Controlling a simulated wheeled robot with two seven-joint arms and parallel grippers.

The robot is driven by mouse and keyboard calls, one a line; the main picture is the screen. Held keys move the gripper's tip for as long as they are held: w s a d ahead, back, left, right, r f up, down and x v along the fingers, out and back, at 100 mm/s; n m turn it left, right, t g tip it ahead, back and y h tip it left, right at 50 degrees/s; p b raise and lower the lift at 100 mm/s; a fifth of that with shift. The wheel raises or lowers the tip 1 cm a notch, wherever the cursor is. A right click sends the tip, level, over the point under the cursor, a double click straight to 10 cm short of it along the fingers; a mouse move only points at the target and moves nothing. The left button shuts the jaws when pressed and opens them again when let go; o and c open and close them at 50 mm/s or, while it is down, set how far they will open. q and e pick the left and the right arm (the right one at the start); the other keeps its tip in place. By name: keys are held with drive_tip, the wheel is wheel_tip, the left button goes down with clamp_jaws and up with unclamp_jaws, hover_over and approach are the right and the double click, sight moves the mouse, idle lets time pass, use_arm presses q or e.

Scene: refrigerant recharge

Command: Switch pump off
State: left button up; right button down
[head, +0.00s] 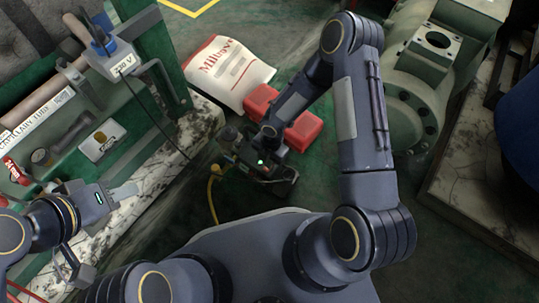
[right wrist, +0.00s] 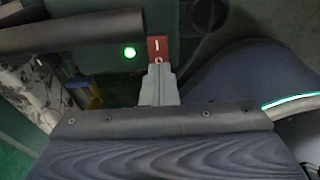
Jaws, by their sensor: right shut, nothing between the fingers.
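The pump (head: 262,165) is a dark unit on the green floor, with a lit green light, partly covered by my right arm. In the right wrist view, the pump's casing (right wrist: 108,72) shows a glowing green lamp (right wrist: 129,52) and a red rocker switch (right wrist: 158,48) with white marks. My right gripper (right wrist: 160,68) is shut and empty, its fingertips at the lower edge of the switch; I cannot tell whether they touch it. My left gripper (head: 124,192) is at the left, by the green bench, far from the pump; its finger opening is unclear.
A white printed bag (head: 228,72) and red blocks (head: 290,115) lie behind the pump. A yellow hose (head: 212,195) runs from the pump's left side. A green bench (head: 130,130) with a 230 V box (head: 118,62) stands left. A large green machine (head: 425,85) stands right.

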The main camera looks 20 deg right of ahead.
drive_tip(key=shift+s+a+f, duration=0.1)
drive_tip(key=shift+f, duration=0.8)
drive_tip(key=shift+b, duration=0.3)
drive_tip(key=shift+s+a+f+b, duration=0.1)
drive_tip(key=shift+f+b, duration=0.3)
drive_tip(key=shift+f, duration=0.1)
drive_tip(key=shift+r, duration=0.25)
drive_tip(key=shift+f, duration=0.1)
